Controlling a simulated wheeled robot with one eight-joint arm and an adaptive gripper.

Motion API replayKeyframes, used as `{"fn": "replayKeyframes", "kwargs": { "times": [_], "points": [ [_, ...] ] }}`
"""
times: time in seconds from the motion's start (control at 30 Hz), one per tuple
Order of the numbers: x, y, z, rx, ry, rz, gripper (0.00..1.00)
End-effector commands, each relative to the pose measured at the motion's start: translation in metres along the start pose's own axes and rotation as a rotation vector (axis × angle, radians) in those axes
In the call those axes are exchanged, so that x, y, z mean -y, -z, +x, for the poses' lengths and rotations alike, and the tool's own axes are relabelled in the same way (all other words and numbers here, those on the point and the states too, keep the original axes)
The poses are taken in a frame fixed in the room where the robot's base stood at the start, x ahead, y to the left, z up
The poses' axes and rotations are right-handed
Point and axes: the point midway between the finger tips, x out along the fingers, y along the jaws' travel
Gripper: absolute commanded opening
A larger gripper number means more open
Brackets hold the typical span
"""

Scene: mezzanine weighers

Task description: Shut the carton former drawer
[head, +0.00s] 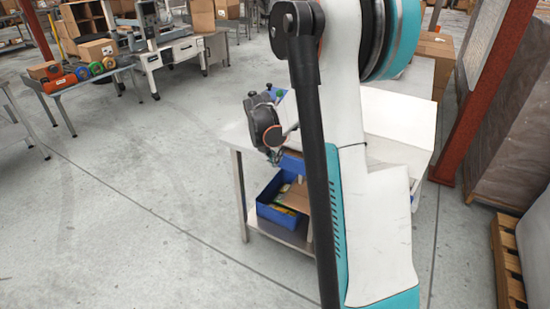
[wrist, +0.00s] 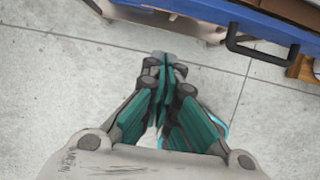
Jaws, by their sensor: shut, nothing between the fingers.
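The drawer shows in the wrist view as a blue front (wrist: 284,27) across the top right, with a dark bar handle (wrist: 236,44). Brown material shows behind the front's edge, so the drawer looks pulled out; how far I cannot tell. My gripper (wrist: 165,62) is shut and empty, over the floor, apart from the handle and to its left in the wrist view. In the head view a blue strip of the drawer (head: 292,164) shows under the white table top (head: 233,136). My arm hides much of the table and the rest of the drawer.
A blue bin (head: 268,213) with cardboard and packets stands on the table's lower shelf. A red post (head: 480,95) and a wrapped stack (head: 515,135) are at the right. Benches with cartons stand at the back left. The floor left of the table is clear.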

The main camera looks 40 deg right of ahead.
Motion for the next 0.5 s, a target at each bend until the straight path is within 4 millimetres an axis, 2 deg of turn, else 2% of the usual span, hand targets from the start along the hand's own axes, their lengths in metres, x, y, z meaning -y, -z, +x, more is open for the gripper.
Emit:
{"fn": "replayKeyframes", "kwargs": {
  "times": [0.17,0.27,0.5],
  "points": [
    [0.008,0.007,0.005,0.013,0.000,0.000,0.00],
    [0.008,0.006,0.019,0.013,0.000,0.001,0.00],
    [0.007,0.006,0.066,0.012,0.000,0.001,0.00]
  ]
}}
